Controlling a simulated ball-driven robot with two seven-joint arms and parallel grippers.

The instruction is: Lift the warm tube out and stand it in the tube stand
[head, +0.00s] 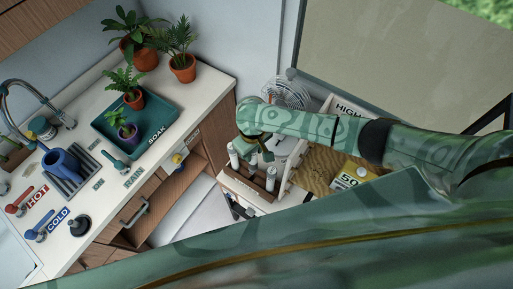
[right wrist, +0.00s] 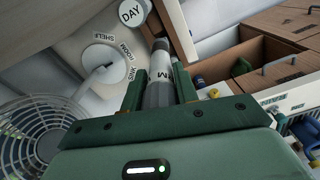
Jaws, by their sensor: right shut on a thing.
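My right gripper (head: 256,143) is shut on a grey-and-dark tube in the head view, over a small wooden holder (head: 238,184) with a pale front. In the right wrist view its two green fingers (right wrist: 160,86) clasp the tube (right wrist: 159,94), which carries a letter M; the rest of its label is hidden. Pale tubes, one at the left (head: 233,157) and one with a brown lower part at the right (head: 270,179), show at the holder. I cannot tell whether the held tube's lower end is clear of it. My left gripper is not in view.
A fan (head: 288,94) stands close behind my right wrist. Wooden drawers (right wrist: 268,62) are at right. The counter (head: 85,90) with a teal tray (head: 160,112) and potted plants lies left.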

